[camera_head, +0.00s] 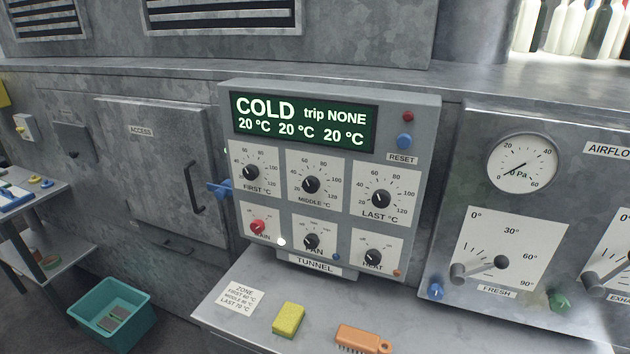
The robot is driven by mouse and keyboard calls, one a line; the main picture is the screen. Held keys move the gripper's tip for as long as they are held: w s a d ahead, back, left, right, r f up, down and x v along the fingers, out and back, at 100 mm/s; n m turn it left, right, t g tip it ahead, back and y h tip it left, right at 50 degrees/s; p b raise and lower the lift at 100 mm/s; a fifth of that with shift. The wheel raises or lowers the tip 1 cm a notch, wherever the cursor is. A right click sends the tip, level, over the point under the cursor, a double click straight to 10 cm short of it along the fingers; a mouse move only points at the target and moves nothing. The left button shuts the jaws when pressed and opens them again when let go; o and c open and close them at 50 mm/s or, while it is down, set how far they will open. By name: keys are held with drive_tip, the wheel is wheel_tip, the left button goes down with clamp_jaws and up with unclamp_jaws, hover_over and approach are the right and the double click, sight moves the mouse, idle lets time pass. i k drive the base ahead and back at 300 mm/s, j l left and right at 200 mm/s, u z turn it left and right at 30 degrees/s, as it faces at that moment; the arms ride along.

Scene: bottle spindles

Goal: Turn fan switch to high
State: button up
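The fan switch (311,241) is a small black rotary knob on a white plate, in the bottom row of the grey tunnel control panel (436,125). Its label shows just below it. The small marks around it and its exact pointer setting are too small to read. To its left is the red main switch (257,227), and to its right the black heat switch (372,257). The panel's green display (305,121) reads COLD, trip NONE, and 20 °C three times. My gripper is not in the head view.
Three temperature dials fill the row above, such as the middle one (310,184). A blue lever (220,188) sticks out at the panel's left side. A yellow sponge (288,319) and an orange brush (362,341) lie on the ledge below. An airflow panel (480,125) stands at right.

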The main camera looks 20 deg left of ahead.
sight(312, 242)
drive_tip(key=u, duration=1.25)
drive_tip(key=i+j+u, duration=0.55)
drive_tip(key=i, duration=0.25)
